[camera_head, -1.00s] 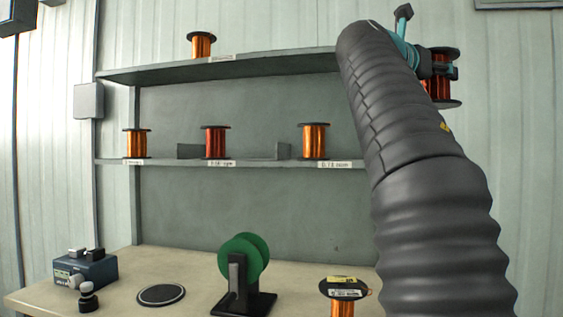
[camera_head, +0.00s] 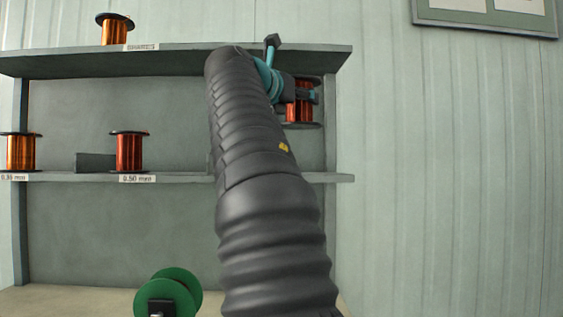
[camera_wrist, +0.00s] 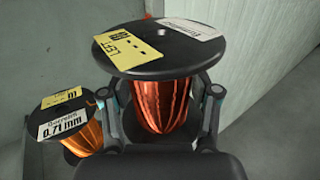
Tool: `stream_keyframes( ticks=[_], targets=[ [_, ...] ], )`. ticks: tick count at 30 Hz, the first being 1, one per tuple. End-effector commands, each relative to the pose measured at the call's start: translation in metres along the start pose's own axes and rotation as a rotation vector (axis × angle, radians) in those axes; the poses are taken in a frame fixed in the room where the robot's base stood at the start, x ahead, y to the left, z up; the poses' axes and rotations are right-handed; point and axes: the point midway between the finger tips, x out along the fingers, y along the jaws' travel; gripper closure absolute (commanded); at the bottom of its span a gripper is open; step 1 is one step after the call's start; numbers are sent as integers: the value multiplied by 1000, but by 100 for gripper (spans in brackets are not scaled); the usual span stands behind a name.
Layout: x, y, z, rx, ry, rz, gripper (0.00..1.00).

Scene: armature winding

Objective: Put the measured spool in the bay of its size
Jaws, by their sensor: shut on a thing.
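My gripper (camera_head: 305,96) is shut on a spool of copper-red wire (camera_head: 299,112) with black flanges. It holds the spool upright near the right end of the shelf unit, between the upper and lower boards in the picture. In the wrist view the held spool (camera_wrist: 158,103) has a yellow tag and a white label on its top flange; the size is unreadable. An orange spool marked 0.71 mm (camera_wrist: 82,128) stands left of it. The lower shelf (camera_head: 70,177) carries a 0.50 mm label (camera_head: 137,179) under a red spool (camera_head: 129,152). My arm hides the shelf further right.
Another orange spool (camera_head: 21,152) stands at the shelf's left, and one (camera_head: 114,30) stands on the upper shelf (camera_head: 180,62). A low divider (camera_head: 95,162) stands between bays. A green reel (camera_head: 168,292) is on the bench.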

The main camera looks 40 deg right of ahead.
Motion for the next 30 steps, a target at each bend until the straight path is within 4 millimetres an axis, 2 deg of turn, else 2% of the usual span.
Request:
stream_keyframes(
  ticks=[12,18,30],
  targets=[
    [66,31,-43,-2,0,-4,100],
    [90,44,-59,-1,-2,0,100],
    [92,45,-77,-1,-2,0,100]
  ],
)
